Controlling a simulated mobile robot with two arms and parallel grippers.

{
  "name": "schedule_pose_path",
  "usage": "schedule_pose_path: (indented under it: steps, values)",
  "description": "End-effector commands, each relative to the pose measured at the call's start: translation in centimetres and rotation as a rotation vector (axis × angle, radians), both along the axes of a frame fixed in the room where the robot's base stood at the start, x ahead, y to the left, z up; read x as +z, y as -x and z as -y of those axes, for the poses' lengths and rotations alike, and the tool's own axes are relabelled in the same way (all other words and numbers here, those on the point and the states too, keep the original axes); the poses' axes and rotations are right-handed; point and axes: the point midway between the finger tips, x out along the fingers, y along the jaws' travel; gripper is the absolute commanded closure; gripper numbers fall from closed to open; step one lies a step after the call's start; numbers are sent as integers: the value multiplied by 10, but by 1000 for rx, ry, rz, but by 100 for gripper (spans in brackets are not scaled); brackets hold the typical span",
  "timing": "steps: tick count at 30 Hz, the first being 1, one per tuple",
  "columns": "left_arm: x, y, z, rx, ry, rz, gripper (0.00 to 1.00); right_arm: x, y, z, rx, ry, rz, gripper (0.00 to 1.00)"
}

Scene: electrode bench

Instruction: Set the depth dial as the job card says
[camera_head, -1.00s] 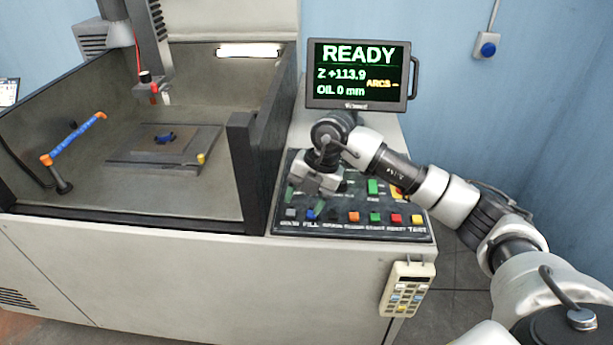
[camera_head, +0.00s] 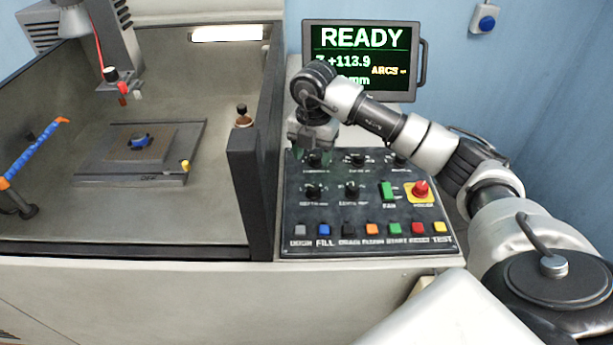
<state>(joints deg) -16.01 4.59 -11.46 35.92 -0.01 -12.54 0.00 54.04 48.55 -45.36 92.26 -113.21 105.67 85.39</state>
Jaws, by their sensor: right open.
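The control panel (camera_head: 375,215) carries several dark knobs in two rows. The lower-left knob (camera_head: 313,190) seems labelled depth, but the small lettering is blurred and its setting cannot be read. The knob beside it (camera_head: 351,189) is also dark. My right gripper (camera_head: 312,148) is open at the panel's back left edge, just above the upper-left knob (camera_head: 314,160), and holds nothing visible. Its fingertips are hard to make out. No job card shows now. My left gripper is out of view.
The screen (camera_head: 362,40) reads READY and Z +113.9; my arm covers part of it. Coloured buttons (camera_head: 372,229) line the panel's front, with a red mushroom button (camera_head: 421,189) at right. A tank wall (camera_head: 249,195) stands left of the panel.

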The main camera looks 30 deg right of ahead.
Motion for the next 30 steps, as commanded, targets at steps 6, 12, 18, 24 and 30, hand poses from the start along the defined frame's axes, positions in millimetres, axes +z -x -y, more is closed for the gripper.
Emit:
schedule_pose_path:
  steps: [6, 12, 18, 24, 30]
  values:
    - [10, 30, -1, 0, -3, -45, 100, -39, 2, -1, 2, -1, -8, 44]
    - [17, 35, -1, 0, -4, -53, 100, -74, 2, 0, 1, 0, -5, 44]
    - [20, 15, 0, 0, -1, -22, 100, -94, 1, -1, 2, 0, -3, 44]
    - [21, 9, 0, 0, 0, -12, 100, -98, 1, 0, 2, 0, 0, 44]
    - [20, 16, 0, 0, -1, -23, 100, -97, 1, 0, 2, -1, -1, 54]
